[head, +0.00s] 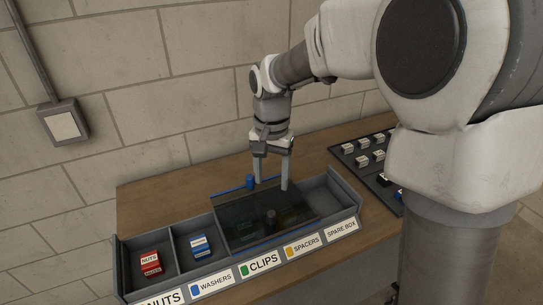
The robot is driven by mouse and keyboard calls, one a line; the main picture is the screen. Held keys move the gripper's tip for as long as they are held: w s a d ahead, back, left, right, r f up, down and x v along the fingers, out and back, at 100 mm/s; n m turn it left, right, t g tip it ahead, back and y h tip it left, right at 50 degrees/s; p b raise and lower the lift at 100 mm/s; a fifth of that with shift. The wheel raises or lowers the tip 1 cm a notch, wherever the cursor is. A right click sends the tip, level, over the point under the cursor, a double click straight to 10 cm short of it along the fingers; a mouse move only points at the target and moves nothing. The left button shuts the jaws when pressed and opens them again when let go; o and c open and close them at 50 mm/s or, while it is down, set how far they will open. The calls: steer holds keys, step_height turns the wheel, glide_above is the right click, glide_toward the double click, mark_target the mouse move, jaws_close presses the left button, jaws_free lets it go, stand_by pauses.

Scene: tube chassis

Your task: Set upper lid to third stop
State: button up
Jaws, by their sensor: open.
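A compartment box (363,208) stands on the table with labels along its front. A dark see-through lid (245,212) covers the middle of the box, around the CLIPS and SPACERS compartments. A dark round knob (270,216) stands on it near its middle, and blue strips run along its back and front edges. A small blue peg (249,181) stands at the back edge. I cannot tell whether one lid or two stacked lids lie there, nor see the stops. My gripper (271,185) is open and points down over the lid's back part, with no visible object between its fingers.
The left compartments are uncovered and hold a red NUTS box (150,262) and a blue and white box (200,245). The SPARE BOX compartment (323,200) at the right is uncovered. A dark tray (347,147) with several small blocks lies behind right. A wall stands behind the table (150,210).

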step_height(320, 180, up, 6)
steer(key=shift+f, duration=0.25)
steer(key=s+d+r+n+t, duration=0.2)
steer(key=s+d, duration=0.3)
steer(key=s, duration=0.4)
steer(key=s+d+r+n+t, duration=0.2)
steer(key=s+d, duration=0.4)
steer(key=s, duration=0.4)
steer(key=shift+s+d+n+t, duration=0.25)
steer(key=shift+d+n+t, duration=0.05)
steer(key=shift+t, duration=0.5)
